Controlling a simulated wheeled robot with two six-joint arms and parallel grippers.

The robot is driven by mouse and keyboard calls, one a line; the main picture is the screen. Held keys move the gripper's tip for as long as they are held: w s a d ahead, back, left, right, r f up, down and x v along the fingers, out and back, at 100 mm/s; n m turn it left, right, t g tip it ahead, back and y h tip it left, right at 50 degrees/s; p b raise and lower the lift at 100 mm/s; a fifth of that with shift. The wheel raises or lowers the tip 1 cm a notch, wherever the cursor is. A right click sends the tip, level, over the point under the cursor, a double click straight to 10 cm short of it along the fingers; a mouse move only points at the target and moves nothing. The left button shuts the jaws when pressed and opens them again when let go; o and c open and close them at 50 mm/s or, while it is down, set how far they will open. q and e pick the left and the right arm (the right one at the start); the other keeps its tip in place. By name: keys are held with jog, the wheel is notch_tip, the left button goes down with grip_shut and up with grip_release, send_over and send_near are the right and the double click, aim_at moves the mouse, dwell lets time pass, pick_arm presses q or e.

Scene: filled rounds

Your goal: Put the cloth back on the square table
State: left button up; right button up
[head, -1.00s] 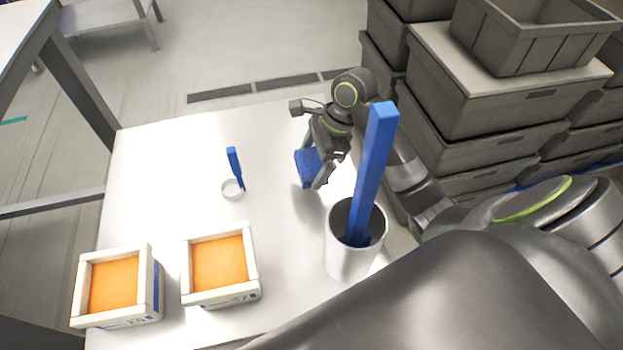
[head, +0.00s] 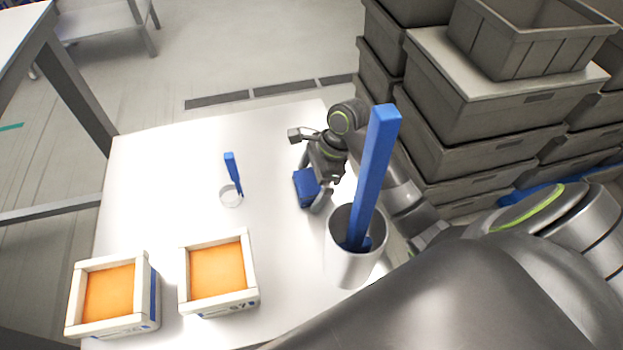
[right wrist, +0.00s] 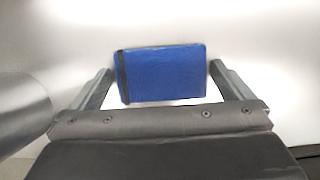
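The blue folded cloth (head: 306,188), a small block-like pad with a dark band near one end, is at the far right part of the white table (head: 270,140). In the right wrist view the cloth (right wrist: 165,74) lies between the fingertips of my right gripper (right wrist: 161,72), which reach its two short sides. My right gripper (head: 318,190) is shut on the cloth in the head view, pointing down. I cannot tell whether the cloth touches the tabletop. My left gripper is not in view.
A white pot (head: 349,265) with a tall blue bar stands close in front of the cloth. Two orange-filled crates (head: 218,272) (head: 112,298) stand at the front left. A small white cup (head: 231,198) with a blue stick is left. Grey bins (head: 470,120) are stacked right.

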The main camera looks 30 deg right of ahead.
jog(key=p+v, duration=0.2)
jog(key=v, duration=1)
dwell(0.4)
